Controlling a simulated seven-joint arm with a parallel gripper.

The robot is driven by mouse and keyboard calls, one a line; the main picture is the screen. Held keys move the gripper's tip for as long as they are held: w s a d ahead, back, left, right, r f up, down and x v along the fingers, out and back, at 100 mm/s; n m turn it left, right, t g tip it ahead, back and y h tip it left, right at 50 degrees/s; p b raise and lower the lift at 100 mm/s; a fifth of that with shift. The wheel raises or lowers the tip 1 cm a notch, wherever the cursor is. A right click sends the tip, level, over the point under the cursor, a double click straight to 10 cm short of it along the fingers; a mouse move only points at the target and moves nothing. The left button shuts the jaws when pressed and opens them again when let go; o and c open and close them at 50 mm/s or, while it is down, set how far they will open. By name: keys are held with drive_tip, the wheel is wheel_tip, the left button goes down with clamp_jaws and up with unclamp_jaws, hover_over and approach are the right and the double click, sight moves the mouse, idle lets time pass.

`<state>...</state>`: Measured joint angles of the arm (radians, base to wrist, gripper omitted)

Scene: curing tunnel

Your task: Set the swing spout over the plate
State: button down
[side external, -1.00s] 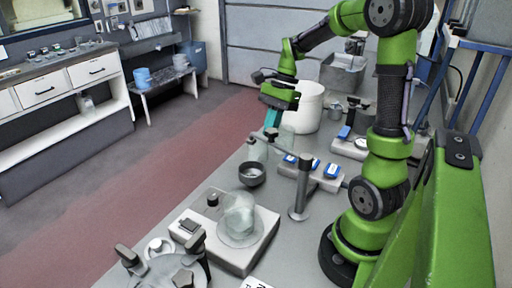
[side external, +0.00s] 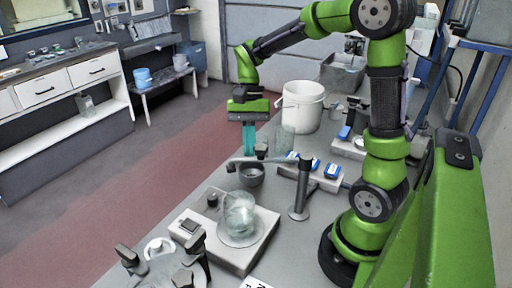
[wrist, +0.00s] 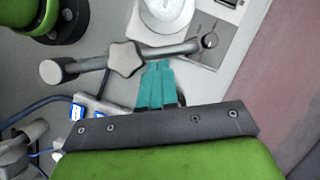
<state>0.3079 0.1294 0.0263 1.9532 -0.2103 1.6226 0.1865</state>
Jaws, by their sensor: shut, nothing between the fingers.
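A white bucket (side external: 301,106) and a grey block with blue-topped items (side external: 322,176) stand behind. A dark clamp-like fixture (side external: 165,268) is at the near left.

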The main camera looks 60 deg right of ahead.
drive_tip(key=shift+s+a+n+g+h, duration=0.3)
drive_tip(key=shift+s+a+n, duration=0.35)
drive_tip(key=shift+a+n, duration=0.35)
drive_tip(key=shift+s+a+n+g+h, duration=0.3)
drive_tip(key=shift+s+a+n, duration=0.3)
drive_tip(key=shift+a+n, duration=0.4)
drive_tip(key=shift+s+a+n+g+h, duration=0.3)
drive_tip(key=shift+s+a+n, duration=0.35)
drive_tip(key=shift+a+n, duration=0.35)
drive_tip(key=w+d, duration=0.1)
drive_tip(key=w, duration=0.1)
drive_tip(key=w+d, duration=0.1)
drive_tip(key=w, duration=0.1)
drive_tip(key=shift+d+r, duration=0.1)
drive_tip(key=shift+d, duration=0.05)
drive_tip(key=v, duration=0.9)
drive_tip(key=n+t, duration=0.2)
drive_tip(key=t, duration=0.2)
approach(240, 159)
drive_tip(key=s+a+r, duration=0.1)
drive_tip(key=s+a, duration=0.1)
drive_tip(key=s, duration=0.1)
drive_tip(key=s+a+t, duration=0.1)
drive_tip(key=t, duration=0.1)
drive_tip(key=s+f+t, duration=0.1)
drive_tip(key=t, duration=0.1)
drive_tip(key=s+a+f+t, duration=0.1)
drive_tip(key=t, duration=0.2)
drive_tip(key=shift+s+a, duration=0.25)
drive_tip(key=shift+a, duration=0.05)
